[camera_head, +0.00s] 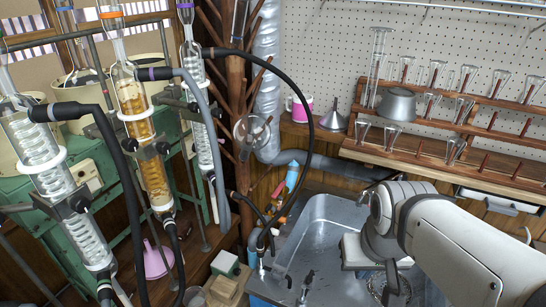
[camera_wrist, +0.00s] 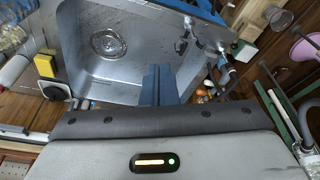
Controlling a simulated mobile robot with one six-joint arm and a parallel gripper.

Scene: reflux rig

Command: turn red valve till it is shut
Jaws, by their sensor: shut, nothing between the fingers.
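A small red handle (camera_head: 279,187), which looks like the red valve, shows in the head view on the pipework just left of the sink, below a blue fitting (camera_head: 292,176). It is small there, and I cannot tell how far it is turned. I cannot make it out clearly in the wrist view. My gripper's blue-grey fingers (camera_wrist: 158,84) are together and empty in the wrist view, over the sink's edge. In the head view my arm reaches in from the right over the sink and its fingers are not clearly visible.
The metal sink (camera_head: 325,225) has black taps (camera_head: 307,284) at its front left; its drain (camera_wrist: 108,43) shows in the wrist view. A black hose (camera_head: 310,130) arches beside the valve area. Glass condensers (camera_head: 140,110) stand left. Shelves of glassware (camera_head: 440,110) hang at the back right.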

